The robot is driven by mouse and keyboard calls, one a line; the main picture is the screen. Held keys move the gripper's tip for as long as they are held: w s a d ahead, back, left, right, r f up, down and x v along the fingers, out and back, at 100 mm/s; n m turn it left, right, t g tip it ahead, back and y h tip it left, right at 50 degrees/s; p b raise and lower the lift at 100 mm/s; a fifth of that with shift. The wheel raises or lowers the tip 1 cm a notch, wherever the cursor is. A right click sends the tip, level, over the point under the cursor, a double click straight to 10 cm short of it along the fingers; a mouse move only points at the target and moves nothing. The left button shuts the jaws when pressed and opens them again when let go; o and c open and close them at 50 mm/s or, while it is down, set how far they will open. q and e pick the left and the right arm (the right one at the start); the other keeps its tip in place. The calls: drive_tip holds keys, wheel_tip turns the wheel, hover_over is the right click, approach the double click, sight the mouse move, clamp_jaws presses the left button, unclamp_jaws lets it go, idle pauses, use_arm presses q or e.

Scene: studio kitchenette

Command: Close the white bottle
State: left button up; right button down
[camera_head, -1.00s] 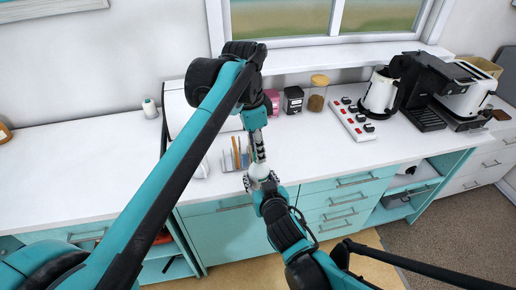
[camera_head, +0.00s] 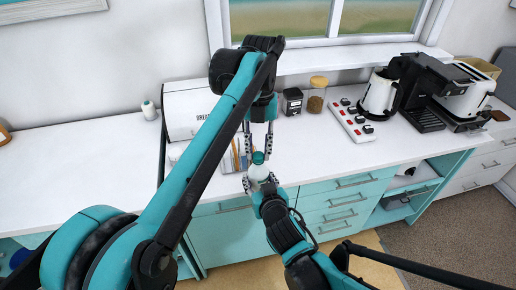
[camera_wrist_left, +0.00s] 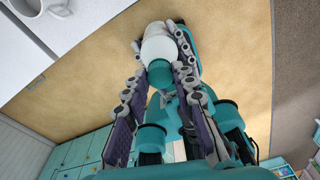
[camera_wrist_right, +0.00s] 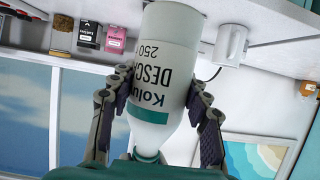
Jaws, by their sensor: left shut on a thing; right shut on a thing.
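The white bottle (camera_wrist_right: 165,65) with dark lettering and a teal band is held in my right gripper (camera_wrist_right: 160,85), whose fingers press on both its sides. In the head view the bottle (camera_head: 259,174) is up off the floor in front of the counter, partly covered by the grippers. A teal cap (camera_wrist_left: 160,73) sits at the bottle's neck end, between the fingertips of my left gripper (camera_head: 258,153). The left gripper comes down from above and is shut on the cap. The cap (camera_wrist_right: 148,156) also shows at the neck in the right wrist view; I cannot tell how tightly it sits.
The white counter (camera_head: 70,165) lies behind, with a bread box (camera_head: 190,105), a jar (camera_head: 316,97), a red-and-white power strip (camera_head: 352,120) and a coffee machine (camera_head: 420,90). Teal drawers (camera_head: 335,205) are close by.

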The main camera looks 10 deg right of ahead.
use_arm(q)
drive_tip(key=o, duration=0.7)
drive_tip(key=shift+r, duration=2.25)
drive_tip(key=shift+c, duration=0.5)
